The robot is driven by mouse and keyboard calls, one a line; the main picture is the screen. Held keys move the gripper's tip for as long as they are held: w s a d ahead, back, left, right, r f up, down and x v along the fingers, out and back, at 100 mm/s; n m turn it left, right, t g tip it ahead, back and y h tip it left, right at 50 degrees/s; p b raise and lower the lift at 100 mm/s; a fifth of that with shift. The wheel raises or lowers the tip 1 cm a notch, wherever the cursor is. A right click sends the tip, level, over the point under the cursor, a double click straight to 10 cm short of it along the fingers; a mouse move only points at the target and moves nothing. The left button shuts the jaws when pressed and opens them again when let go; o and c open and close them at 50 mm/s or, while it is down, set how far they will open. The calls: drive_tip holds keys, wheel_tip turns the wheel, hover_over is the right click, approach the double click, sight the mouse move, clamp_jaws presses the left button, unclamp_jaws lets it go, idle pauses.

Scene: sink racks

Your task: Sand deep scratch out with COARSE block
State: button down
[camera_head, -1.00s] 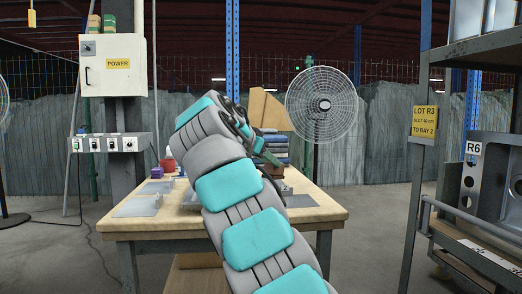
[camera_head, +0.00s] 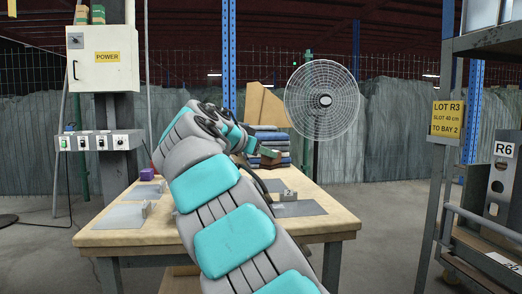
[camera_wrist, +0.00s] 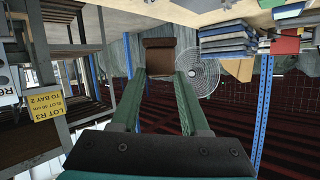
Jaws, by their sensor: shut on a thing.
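My gripper (camera_wrist: 160,78) is shut on a brown block (camera_wrist: 158,57), which sits between the tips of its two green fingers in the wrist view. No label on the block can be read, so its grit cannot be told. In the head view my gripper (camera_head: 268,152) is raised above the back of the wooden workbench (camera_head: 330,222), partly behind my arm. Flat grey plates lie on the bench, one at the right (camera_head: 300,208) and one at the left (camera_head: 120,217). A small grey stand marked 2 (camera_head: 288,195) is at the right plate. No scratch can be made out.
Folded blue cloths (camera_head: 272,138) are stacked at the back of the bench, with a tan wedge-shaped piece (camera_head: 265,107) above them. A purple block (camera_head: 147,174) is at the left. A fan (camera_head: 322,101) stands behind; a metal rack (camera_head: 490,150) is at the right.

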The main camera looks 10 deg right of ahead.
drive_tip(key=f+b, duration=0.1)
drive_tip(key=f, duration=0.1)
drive_tip(key=f+b, duration=0.2)
drive_tip(key=f, duration=0.1)
drive_tip(key=shift+w, duration=0.2)
drive_tip(key=shift+d+r, duration=0.1)
